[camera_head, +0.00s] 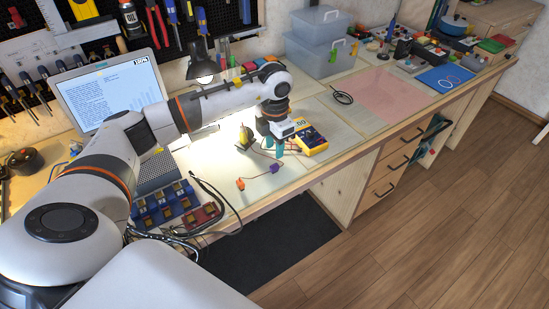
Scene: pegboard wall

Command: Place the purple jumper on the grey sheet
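The purple jumper (275,168) is a small purple piece lying on the pale sheet (222,165) near the bench's front edge. A thin wire seems to run from it towards a small orange piece on its left. The grey sheet (343,136) lies flat to the right, partly covered by a yellow multimeter. My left gripper (275,149) points down just above and behind the purple jumper, apart from it. Its teal fingers look spread, with nothing seen between them. My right gripper is out of view.
The yellow multimeter (311,138) stands close to the right of my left gripper. An orange piece (240,184), a yellow-and-black tool (246,137) and a lamp (203,66) are nearby. A black cable coil (342,97) and a pink sheet (384,94) lie farther right.

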